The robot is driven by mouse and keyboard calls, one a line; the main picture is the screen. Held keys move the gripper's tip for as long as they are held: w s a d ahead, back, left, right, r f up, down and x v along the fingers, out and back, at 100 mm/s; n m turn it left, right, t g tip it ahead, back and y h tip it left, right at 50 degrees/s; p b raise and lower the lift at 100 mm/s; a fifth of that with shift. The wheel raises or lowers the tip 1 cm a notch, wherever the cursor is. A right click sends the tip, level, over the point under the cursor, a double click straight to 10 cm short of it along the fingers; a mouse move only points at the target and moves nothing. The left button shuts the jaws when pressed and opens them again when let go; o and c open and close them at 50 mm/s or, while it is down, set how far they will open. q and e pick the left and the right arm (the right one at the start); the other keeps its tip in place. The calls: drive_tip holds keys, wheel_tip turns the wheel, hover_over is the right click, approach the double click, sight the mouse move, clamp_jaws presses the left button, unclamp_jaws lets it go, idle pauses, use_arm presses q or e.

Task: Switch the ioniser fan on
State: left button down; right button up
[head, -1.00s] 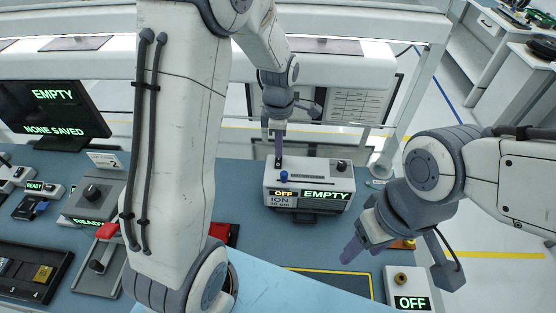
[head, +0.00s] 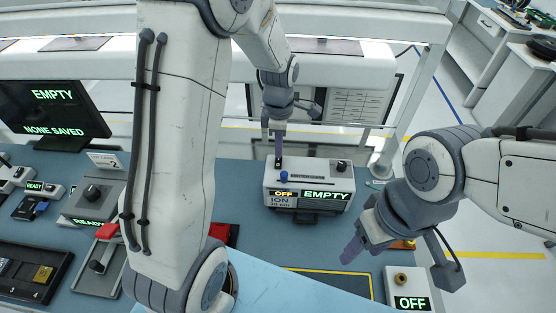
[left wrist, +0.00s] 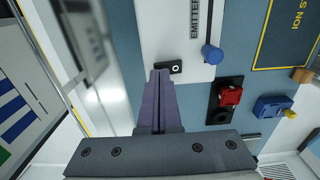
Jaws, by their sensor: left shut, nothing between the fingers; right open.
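The ioniser fan is a white box (head: 312,174) at the back middle of the bench in the head view. Its front has a small display reading OFF (head: 283,194) above the word ION, and a larger green EMPTY display (head: 325,195). A small black switch (left wrist: 176,67) sits on the white top (left wrist: 165,30) in the left wrist view. My left gripper (head: 279,154) is shut and empty, pointing down, its fingertips (left wrist: 160,73) right beside the switch; I cannot tell if they touch it. My right gripper (head: 350,250) is open and empty, in front of the box to the right.
A blue knob (left wrist: 212,54) stands on the box near the switch. A red part (left wrist: 231,95) and a blue part (left wrist: 272,106) lie beyond it. A control box reading OFF (head: 409,303) is at front right. A monitor (head: 55,110) stands at left.

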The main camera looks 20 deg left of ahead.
use_arm(q)
drive_tip(key=shift+f+b, duration=0.45)
drive_tip(key=shift+f, duration=0.25)
idle(0.7)
wheel_tip(320, 180, up, 7)
drive_tip(key=p, duration=0.6)
drive_tip(key=shift+r, duration=0.1)
drive_tip(key=shift+d, duration=0.1)
idle(0.5)
drive_tip(key=s+d+m+b, duration=0.6)
drive_tip(key=s+d+m, duration=0.45)
drive_tip(key=m, duration=0.25)
drive_tip(key=s+d+f+m+b, duration=0.1)
drive_tip(key=s+m+b, duration=0.1)
drive_tip(key=s+m, duration=0.4)
drive_tip(key=s+d+f+m+h+b, duration=0.1)
drive_tip(key=s+d+m+b, duration=0.1)
drive_tip(key=s+m, duration=0.5)
drive_tip(key=m, duration=0.2)
drive_tip(key=shift+s+d+m, duration=0.2)
drive_tip(key=shift+s+m, duration=0.05)
drive_tip(key=shift+m, duration=0.05)
